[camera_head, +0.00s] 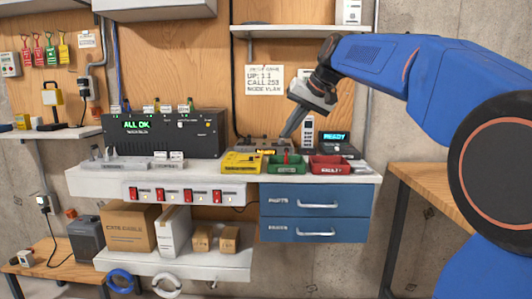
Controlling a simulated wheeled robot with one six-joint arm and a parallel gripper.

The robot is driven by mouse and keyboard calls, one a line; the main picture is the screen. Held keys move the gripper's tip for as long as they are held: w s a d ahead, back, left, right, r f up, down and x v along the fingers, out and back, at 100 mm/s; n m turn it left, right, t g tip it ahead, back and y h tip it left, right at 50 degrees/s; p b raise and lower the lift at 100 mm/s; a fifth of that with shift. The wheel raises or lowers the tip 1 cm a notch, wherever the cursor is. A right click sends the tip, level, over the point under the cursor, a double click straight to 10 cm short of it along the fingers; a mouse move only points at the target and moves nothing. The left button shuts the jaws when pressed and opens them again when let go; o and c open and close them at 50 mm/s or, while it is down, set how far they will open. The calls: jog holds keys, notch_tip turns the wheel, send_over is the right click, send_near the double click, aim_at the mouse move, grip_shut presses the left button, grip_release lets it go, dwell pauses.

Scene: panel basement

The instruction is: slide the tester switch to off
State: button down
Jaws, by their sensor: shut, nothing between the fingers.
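My gripper (287,134) is shut and empty. It points down and to the left above the back right part of the white bench (100,183). Below its tip is a low grey-brown device (250,143) with a small amber display, partly hidden behind small bins. This may be the tester, but I cannot tell for sure. I cannot make out its switch or the switch's position. I cannot tell whether the fingertips touch the device.
Yellow (241,163), green (287,168) and red (330,168) bins line the bench front. A black unit reading "ALL OK" (165,135) stands left, and a "READY" box (330,147) right. A shelf (290,32) hangs above. Blue drawers (314,218) sit below.

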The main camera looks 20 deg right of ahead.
aim_at(242, 160)
jog(key=x, duration=1)
jog(key=shift+w, duration=0.2)
jog(key=shift+w+a+r, duration=0.1)
jog(key=shift+w+a, duration=0.05)
jog(key=shift+a, duration=0.4)
jog(key=shift+w+a+r, duration=0.1)
jog(key=shift+w+a, duration=0.05)
jog(key=shift+a, duration=0.35)
jog(key=shift+w+a, duration=0.25)
jog(key=shift+a, duration=0.5)
jog(key=shift+w+a, duration=0.25)
jog(key=shift+a, duration=0.45)
jog(key=shift+w+a, duration=0.2)
jog(key=shift+a, duration=0.5)
jog(key=shift+w+a, duration=0.25)
jog(key=shift+a, duration=0.4)
